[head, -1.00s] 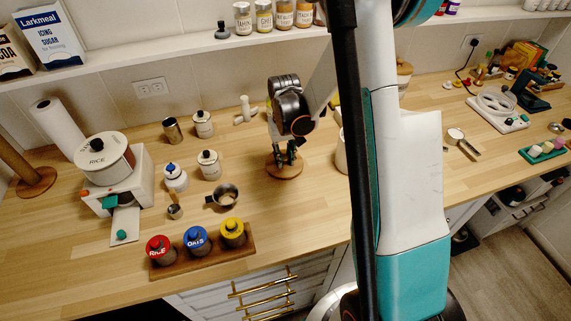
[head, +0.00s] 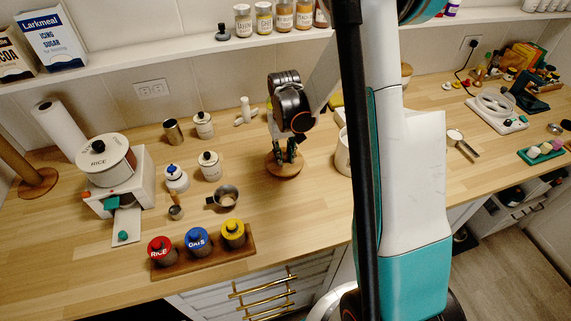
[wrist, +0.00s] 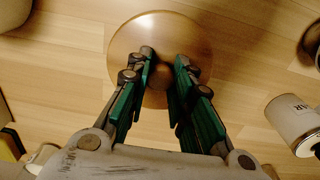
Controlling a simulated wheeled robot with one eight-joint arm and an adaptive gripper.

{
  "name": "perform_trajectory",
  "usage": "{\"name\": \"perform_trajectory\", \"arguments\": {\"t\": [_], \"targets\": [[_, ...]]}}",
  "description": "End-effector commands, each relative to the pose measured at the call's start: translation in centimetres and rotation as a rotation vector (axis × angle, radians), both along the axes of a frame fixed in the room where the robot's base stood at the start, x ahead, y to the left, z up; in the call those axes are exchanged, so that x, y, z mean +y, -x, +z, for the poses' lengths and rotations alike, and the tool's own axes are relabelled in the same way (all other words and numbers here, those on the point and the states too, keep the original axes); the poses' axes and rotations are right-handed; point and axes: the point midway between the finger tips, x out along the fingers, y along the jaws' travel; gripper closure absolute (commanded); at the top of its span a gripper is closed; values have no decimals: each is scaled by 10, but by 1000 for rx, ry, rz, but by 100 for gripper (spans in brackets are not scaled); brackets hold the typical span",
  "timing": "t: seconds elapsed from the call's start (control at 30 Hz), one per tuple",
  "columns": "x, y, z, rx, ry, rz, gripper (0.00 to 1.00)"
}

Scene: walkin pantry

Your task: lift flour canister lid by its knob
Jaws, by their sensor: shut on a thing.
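A round wooden lid (head: 284,168) with a small knob is at the middle of the counter in the head view. In the wrist view the lid (wrist: 130,35) is a brown disc around my fingertips. My gripper (head: 288,152) points down over it with its green fingers drawn in around the knob. In the wrist view my gripper (wrist: 161,75) has the knob between its fingertips, partly hidden. I cannot tell whether the lid touches the counter. A large white canister (head: 342,155) stands just right of the lid, mostly hidden by my arm; its label does not show.
Small lidded canisters (head: 210,166), a metal measuring cup (head: 226,196) and a rack (head: 205,265) with red, blue and yellow-topped jars stand to the left. A rice dispenser (head: 105,160) is farther left. The counter in front of the lid is clear.

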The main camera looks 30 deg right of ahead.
Motion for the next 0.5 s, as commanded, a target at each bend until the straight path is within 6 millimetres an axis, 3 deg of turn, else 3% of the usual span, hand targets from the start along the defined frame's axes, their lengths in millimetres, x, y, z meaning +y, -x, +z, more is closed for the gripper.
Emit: {"name": "perform_trajectory", "arguments": {"t": [0.5], "targets": [[0, 0, 20, 0, 0, 0, 100]]}}
